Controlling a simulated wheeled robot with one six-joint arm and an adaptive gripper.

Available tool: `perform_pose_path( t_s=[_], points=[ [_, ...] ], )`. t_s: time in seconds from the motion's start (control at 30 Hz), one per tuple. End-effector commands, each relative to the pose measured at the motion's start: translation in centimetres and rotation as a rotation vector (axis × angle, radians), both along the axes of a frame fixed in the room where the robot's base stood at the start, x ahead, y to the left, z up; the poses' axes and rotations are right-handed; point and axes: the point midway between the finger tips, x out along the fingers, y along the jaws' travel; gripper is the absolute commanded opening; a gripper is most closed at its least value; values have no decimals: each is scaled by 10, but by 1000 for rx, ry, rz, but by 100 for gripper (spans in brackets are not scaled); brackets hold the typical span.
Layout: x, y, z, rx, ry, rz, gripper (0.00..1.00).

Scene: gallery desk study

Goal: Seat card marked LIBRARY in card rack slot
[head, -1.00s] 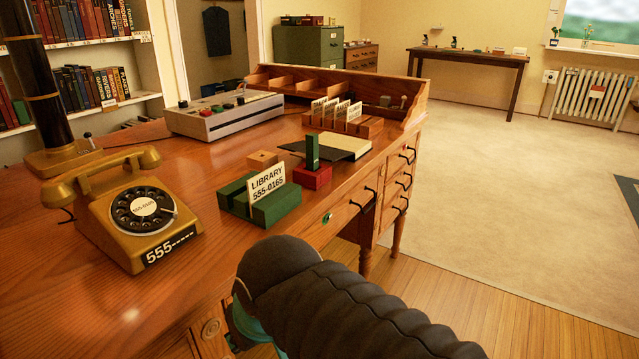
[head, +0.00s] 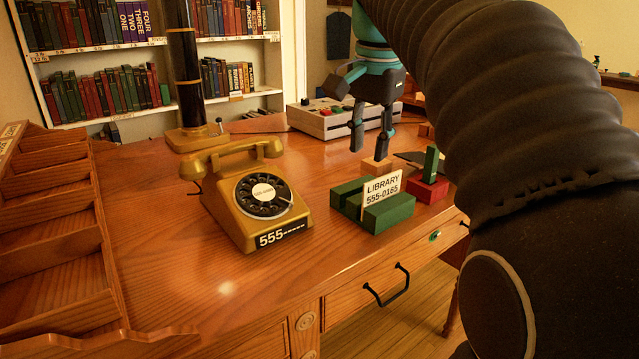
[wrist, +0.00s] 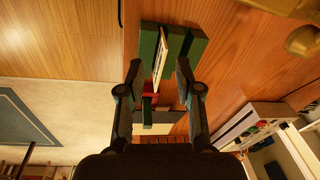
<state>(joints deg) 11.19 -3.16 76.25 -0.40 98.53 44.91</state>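The white card marked LIBRARY 555-0165 (head: 382,189) stands upright, slightly tilted, in the groove of a green holder (head: 391,213) on the desk. In the wrist view the card (wrist: 161,55) shows edge-on between the green bars (wrist: 196,45). My gripper (head: 370,147) is open and empty, pointing down above the desk, behind the card in the head view. In the wrist view its fingertips (wrist: 160,70) are apart, with the card in line between them; I cannot tell the height gap. The card rack is mostly hidden behind my arm in the head view.
A yellow telephone (head: 253,205) stands left of the holder. A red block with a green upright (head: 430,170) stands to its right, and a small wooden block (head: 376,167) behind. A switch box (head: 330,122) sits farther back.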

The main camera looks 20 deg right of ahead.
Motion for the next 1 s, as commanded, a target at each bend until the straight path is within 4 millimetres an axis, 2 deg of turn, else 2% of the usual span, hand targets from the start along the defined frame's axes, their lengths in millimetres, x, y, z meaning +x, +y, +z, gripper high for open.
perform_pose_path(
  t_s=[0.03, 0.2, 0.43, 0.57, 0.8, 1.0],
  points=[
    [13, -10, 10, -10, 17, -42, 34],
    [36, -35, 29, -39, 61, -171, 34],
    [46, -48, 36, -55, 83, -247, 34],
    [46, -50, 25, -56, 86, -251, 34],
    [47, -55, -17, -56, 86, -250, 34],
    [48, -58, -42, -56, 84, -250, 34]
  ],
)
